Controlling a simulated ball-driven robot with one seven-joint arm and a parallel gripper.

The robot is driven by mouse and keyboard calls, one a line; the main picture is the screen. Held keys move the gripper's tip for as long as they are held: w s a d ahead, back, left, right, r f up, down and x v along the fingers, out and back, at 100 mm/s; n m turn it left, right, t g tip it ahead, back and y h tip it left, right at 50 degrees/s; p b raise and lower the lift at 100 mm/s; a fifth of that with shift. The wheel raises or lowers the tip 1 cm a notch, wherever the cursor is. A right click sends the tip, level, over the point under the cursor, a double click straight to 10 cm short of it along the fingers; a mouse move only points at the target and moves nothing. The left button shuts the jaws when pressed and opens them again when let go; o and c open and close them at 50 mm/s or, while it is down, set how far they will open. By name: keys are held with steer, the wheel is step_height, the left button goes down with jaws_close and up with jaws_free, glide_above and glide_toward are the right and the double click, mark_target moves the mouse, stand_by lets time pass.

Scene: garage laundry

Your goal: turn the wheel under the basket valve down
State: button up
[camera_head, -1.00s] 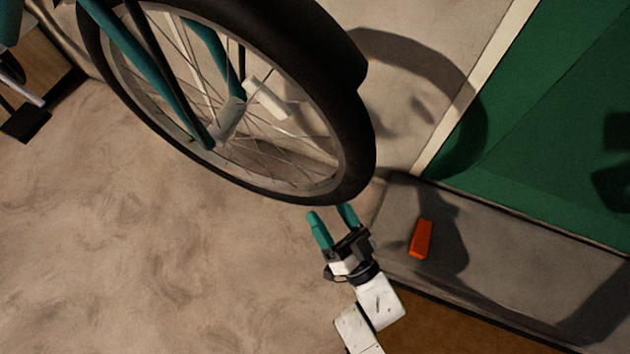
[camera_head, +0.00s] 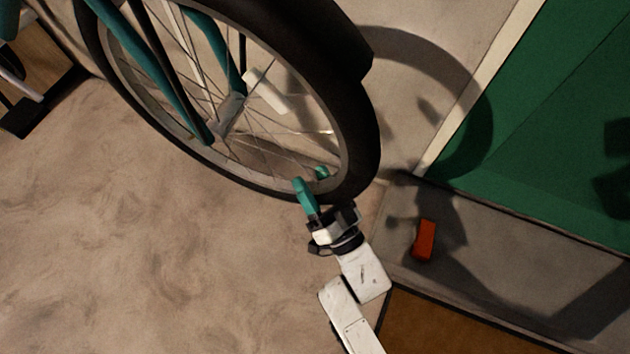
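The bicycle wheel (camera_head: 367,130) has a thick black tyre, a grey rim and thin spokes. It fills the upper middle of the head view, with its top cut off. My gripper (camera_head: 310,178) is at the wheel's lower edge. One teal finger is in front of the tyre; the other's tip shows inside the rim, partly hidden by the tyre. The fingers stand apart with the tyre between them. I cannot tell whether they touch it. The valve cannot be made out, and no basket is in view.
A teal fork (camera_head: 150,75) and a white block (camera_head: 268,92) on the spokes are near the hub. An orange-red block (camera_head: 425,239) lies on the grey strip at right, below a green panel (camera_head: 560,130). The beige floor (camera_head: 130,240) at left is clear.

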mark_target(341, 174)
jaws_close()
stand_by(0.3)
steer(key=d+r+n+g+p, duration=0.1)
steer(key=r+p, duration=0.2)
steer(key=p, duration=0.3)
steer(key=s+d+r+n+g+h+p, duration=0.1)
steer(key=d+r+p, duration=0.1)
steer(key=p, duration=0.5)
steer(key=d+r+n+g+p, duration=0.1)
steer(key=r+g+p, duration=0.1)
steer(key=p, duration=0.4)
steer(key=shift+s+d+r+h, duration=0.1)
steer(key=shift+s+r+h, duration=0.1)
steer(key=shift+r, duration=0.2)
steer(key=shift+s+d+r+h, duration=0.1)
steer(key=shift+s+r+h, duration=0.1)
steer(key=shift+r, duration=0.2)
steer(key=r+p, duration=0.1)
steer(key=p, duration=0.2)
steer(key=r+n+p, duration=0.1)
steer(key=p, duration=0.1)
steer(key=d+r+g+h+p, duration=0.1)
steer(key=p, duration=0.2)
steer(key=shift+s+r+p, duration=0.1)
steer(key=shift+r+p, duration=0.25)
step_height(341, 174, up, 2)
steer(key=n+g+h+p, duration=0.1)
steer(key=p, duration=0.4)
steer(key=shift+r+p, duration=0.1)
steer(key=shift+p, duration=0.2)
